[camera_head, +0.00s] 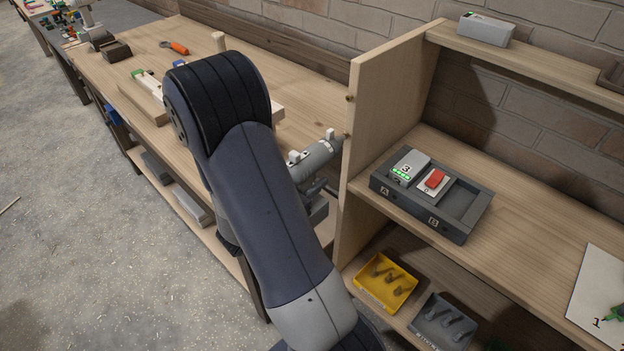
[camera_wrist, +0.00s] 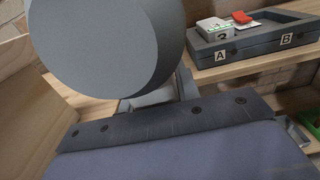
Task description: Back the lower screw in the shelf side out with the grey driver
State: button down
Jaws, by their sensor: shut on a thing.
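The grey driver (camera_head: 316,157) is held in my gripper (camera_head: 314,190), beside the left face of the shelf side (camera_head: 388,95). Its front end points at the shelf side's front edge, close to the lower screw (camera_head: 346,135); I cannot tell whether it touches. The upper screw (camera_head: 349,98) is a small brassy head above it. In the wrist view the driver (camera_wrist: 105,45) is a large grey cylinder that hides the screws and much of the shelf side. My fingertips are mostly hidden by the driver and my arm.
Right of the shelf side, a dark tray (camera_head: 455,235) marked A and B holds a grey box and a red-topped piece. A yellow bin (camera_head: 384,288) and a grey bin (camera_head: 443,322) stand below. A workbench (camera_head: 130,72) with an orange-handled tool (camera_head: 179,48) lies left.

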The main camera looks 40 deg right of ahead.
jog(key=shift+d, duration=0.15)
dwell(0.4)
dwell(0.5)
jog(key=shift+s+a, duration=0.15)
jog(key=shift+a, duration=1.35)
jog(key=s+a, duration=0.1)
jog(key=s, duration=0.1)
jog(key=s+a, duration=0.1)
jog(key=s, duration=0.2)
jog(key=s+a+b, duration=0.1)
jog(key=s, duration=0.1)
jog(key=shift+s+a, duration=0.15)
jog(key=shift+a, duration=0.05)
